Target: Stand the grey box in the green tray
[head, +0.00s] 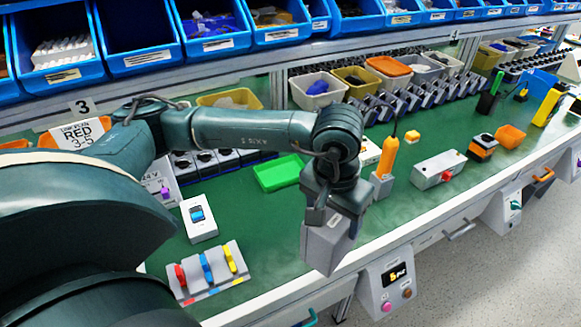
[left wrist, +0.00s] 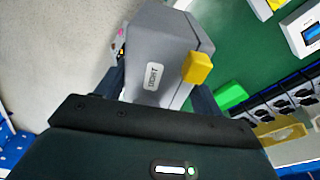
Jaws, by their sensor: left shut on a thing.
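The grey box (head: 328,245) is held in my left gripper (head: 337,200) above the front part of the green bench, and it looks tilted. In the left wrist view the grey box (left wrist: 160,50) sits between the two dark fingers and shows a pale label and a yellow knob (left wrist: 197,67). The bright green tray (head: 278,174) lies on the bench to the left of and behind the held box. A corner of the green tray (left wrist: 231,96) also shows in the left wrist view. My right gripper is not in view.
A panel with red, blue and yellow levers (head: 208,270) and a white device (head: 198,218) stand at the left. An orange-handled tool (head: 388,155) in a grey holder and a grey box with a red button (head: 438,169) stand at the right. Blue bins (head: 215,45) line the back.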

